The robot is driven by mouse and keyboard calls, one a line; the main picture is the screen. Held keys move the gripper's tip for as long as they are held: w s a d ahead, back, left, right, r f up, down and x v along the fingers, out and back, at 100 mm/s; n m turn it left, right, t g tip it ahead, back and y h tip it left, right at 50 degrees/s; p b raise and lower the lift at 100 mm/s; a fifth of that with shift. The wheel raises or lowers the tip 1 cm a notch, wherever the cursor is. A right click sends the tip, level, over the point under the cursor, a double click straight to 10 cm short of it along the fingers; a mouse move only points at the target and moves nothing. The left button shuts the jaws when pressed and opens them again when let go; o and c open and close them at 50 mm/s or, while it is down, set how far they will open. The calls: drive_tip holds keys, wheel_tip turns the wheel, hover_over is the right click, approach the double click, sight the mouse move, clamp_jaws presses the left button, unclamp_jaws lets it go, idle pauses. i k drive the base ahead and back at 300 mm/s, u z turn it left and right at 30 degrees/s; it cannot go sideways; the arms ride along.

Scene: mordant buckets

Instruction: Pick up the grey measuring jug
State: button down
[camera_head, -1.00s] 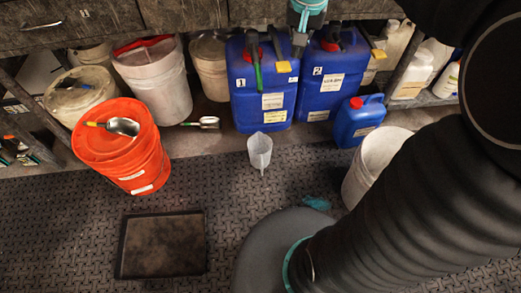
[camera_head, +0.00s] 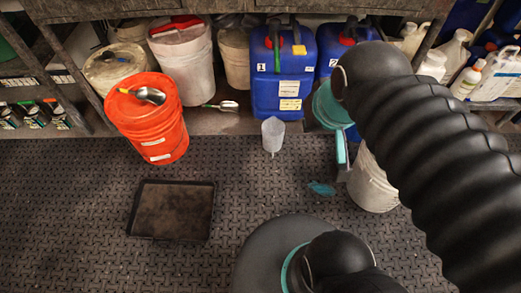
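The grey measuring jug (camera_head: 272,136) is a small translucent vessel on the dark textured floor mat, in front of the blue canisters. It looks upright and nothing touches it. My gripper (camera_head: 343,172) hangs below the teal wrist of my arm, to the right of the jug and apart from it in the picture. It is seen nearly edge-on and partly against a white bucket (camera_head: 372,183). Its fingers are too small and dark to show whether they are open.
An orange bucket (camera_head: 160,134) with a metal scoop (camera_head: 152,95) on its lid stands left. A black tray (camera_head: 134,212) lies front left. A blue canister (camera_head: 283,98) and pale buckets (camera_head: 182,75) stand under the bench. A teal item (camera_head: 322,188) lies on the mat.

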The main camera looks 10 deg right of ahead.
sight(272, 129)
drive_tip(key=z, duration=0.05)
drive_tip(key=k, duration=0.85)
drive_tip(key=z, duration=0.25)
